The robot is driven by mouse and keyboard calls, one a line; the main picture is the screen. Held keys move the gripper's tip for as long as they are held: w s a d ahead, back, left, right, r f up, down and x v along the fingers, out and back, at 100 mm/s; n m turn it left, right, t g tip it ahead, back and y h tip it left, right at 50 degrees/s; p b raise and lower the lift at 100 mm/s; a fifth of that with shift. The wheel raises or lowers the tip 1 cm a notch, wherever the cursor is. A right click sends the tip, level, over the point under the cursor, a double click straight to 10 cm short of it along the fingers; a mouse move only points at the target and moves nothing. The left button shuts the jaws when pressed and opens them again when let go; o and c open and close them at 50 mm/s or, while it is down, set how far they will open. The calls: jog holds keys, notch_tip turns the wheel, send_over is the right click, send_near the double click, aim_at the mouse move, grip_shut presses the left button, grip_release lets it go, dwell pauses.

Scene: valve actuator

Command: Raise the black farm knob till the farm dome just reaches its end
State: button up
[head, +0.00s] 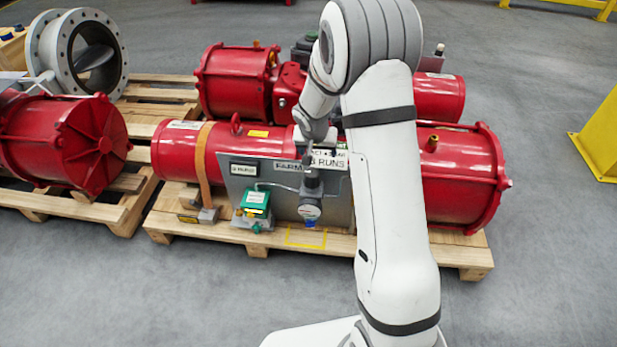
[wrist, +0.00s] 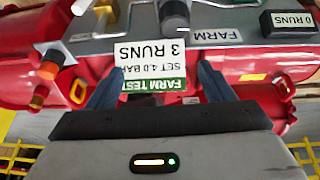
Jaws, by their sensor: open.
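The grey panel (head: 335,212) carries a FARM label (head: 288,166), also in the wrist view (wrist: 215,33). A dark upright knob-like part (head: 313,180) stands at the panel above a round pale gauge (head: 309,211). A dark cylinder, probably the black farm knob (wrist: 175,12), shows at the top edge of the upside-down wrist view, cut off. My gripper (wrist: 158,68) is open and empty, its two blue-grey fingers apart, with the knob ahead of them. In the head view my arm hides most of the gripper. I cannot pick out the farm dome.
A card reading 3 RUNS (wrist: 150,52) shows between my fingers. A counter reading 0 RUNS (head: 243,170) and a green box (head: 256,204) are at the panel's left. Red cylinders (head: 455,180) lie on wooden pallets (head: 185,230). The grey floor in front is clear.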

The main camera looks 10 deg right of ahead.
aim_at(312, 172)
jog(key=a+x, duration=0.1)
jog(key=x, duration=0.4)
jog(key=a+b+x, duration=0.1)
jog(key=x, duration=0.4)
jog(key=a+b+x, duration=0.1)
jog(key=x, duration=0.4)
jog(key=shift+w+f, duration=0.1)
jog(key=shift+f, duration=0.35)
jog(key=shift+w+d+f, duration=0.2)
jog(key=shift+w+f, duration=0.1)
jog(key=shift+f, duration=0.35)
jog(key=shift+c, duration=0.4)
jog(key=c, duration=0.9)
jog(key=shift+f+m+b, duration=0.1)
jog(key=shift+m+b, duration=0.2)
jog(key=shift+b, duration=0.2)
